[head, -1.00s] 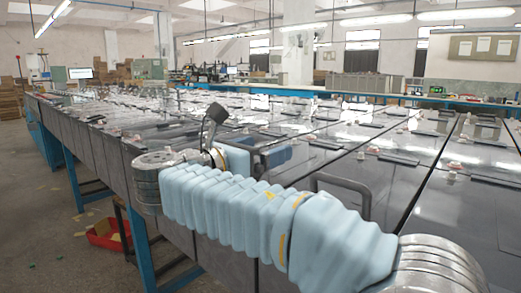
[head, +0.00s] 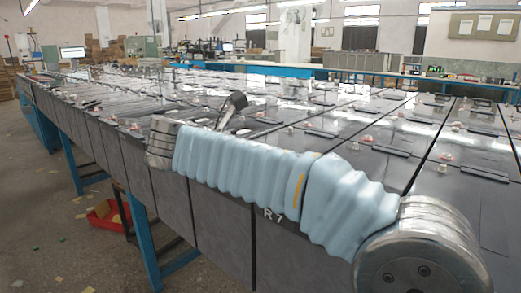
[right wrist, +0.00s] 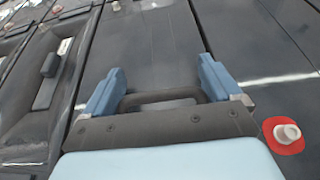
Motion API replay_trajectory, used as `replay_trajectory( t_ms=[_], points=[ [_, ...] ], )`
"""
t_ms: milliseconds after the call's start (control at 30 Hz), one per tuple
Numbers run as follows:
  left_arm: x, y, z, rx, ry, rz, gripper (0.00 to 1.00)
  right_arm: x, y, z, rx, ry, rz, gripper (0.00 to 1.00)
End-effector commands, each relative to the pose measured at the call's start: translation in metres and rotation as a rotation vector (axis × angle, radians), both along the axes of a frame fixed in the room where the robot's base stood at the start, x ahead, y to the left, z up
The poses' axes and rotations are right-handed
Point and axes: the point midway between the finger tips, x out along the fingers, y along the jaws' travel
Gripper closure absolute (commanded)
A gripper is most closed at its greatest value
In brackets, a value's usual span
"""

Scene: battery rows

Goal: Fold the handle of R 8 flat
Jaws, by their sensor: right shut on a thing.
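In the right wrist view the two blue fingers of my right gripper (right wrist: 163,94) reach over a dark grey battery lid (right wrist: 158,40). A dark bar-shaped handle (right wrist: 165,96) spans between them, and the gripper is shut on it. I cannot tell how far the handle is tilted. In the head view my right arm in its pale blue sleeve crosses from the lower right, and the gripper and held handle are hidden behind it. A battery front below the sleeve reads R 7 (head: 273,215); no R 8 label shows. My left gripper is not in view.
A white cap on a red ring (right wrist: 287,133) stands right of the gripper. A neighbouring battery with a recessed lid (right wrist: 48,65) lies to the left. Long rows of batteries (head: 110,90) fill the table. A red bin (head: 103,215) is on the floor.

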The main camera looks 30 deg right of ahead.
Motion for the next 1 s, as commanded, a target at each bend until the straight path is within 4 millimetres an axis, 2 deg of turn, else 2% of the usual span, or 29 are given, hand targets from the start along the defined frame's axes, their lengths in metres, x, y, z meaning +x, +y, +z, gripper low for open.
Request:
replay_trajectory(
  t_ms=[100, 333, 433, 567, 800, 1000],
  points=[
    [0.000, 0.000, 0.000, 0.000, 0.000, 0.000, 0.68, 0.000, 0.000, 0.000, 0.000, 0.000, 0.001, 0.00],
    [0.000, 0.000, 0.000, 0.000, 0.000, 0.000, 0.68, 0.000, 0.002, 0.000, -0.002, -0.001, 0.001, 0.00],
    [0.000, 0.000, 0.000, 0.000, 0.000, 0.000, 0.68, -0.003, 0.010, 0.004, -0.002, -0.001, 0.001, 0.00],
    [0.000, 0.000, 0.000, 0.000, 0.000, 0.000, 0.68, -0.012, 0.031, 0.013, -0.001, -0.002, 0.003, 0.00],
    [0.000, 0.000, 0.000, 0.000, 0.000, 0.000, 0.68, -0.033, 0.083, 0.034, -0.001, -0.003, 0.003, 0.00],
    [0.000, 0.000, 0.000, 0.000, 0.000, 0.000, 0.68, -0.045, 0.111, 0.046, 0.000, -0.002, 0.001, 0.00]
  ],
)
